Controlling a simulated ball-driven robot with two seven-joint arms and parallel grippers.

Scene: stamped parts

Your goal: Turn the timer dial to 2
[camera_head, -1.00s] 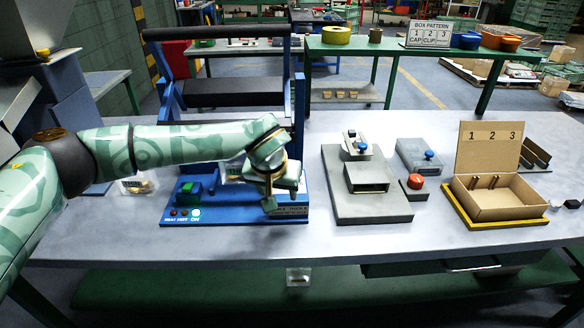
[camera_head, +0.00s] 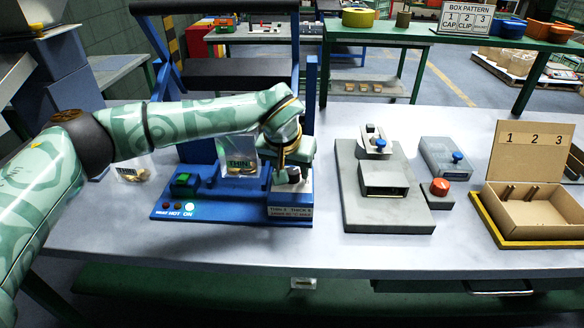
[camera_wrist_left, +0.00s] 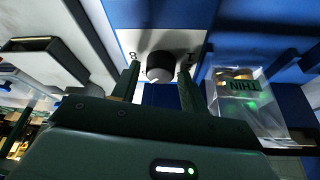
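The timer dial (camera_wrist_left: 160,67) is a dark round knob with a pale mark, on a light plate (camera_wrist_left: 150,40) at the right end of the blue machine (camera_head: 230,208). In the head view the dial (camera_head: 294,174) shows beside my left gripper (camera_head: 283,172). In the left wrist view my left gripper (camera_wrist_left: 158,85) has its two fingers apart, one on each side of the dial; I cannot tell whether they touch it. Scale marks on the plate are partly hidden. My right gripper is not in view.
A clear bag labelled THIN (camera_head: 240,164) stands on the machine, left of the gripper. A green switch (camera_head: 184,184) and lit ON lamp (camera_head: 189,208) are at its left. A grey fixture (camera_head: 385,215), red button (camera_head: 439,187) and cardboard box (camera_head: 540,215) stand to the right.

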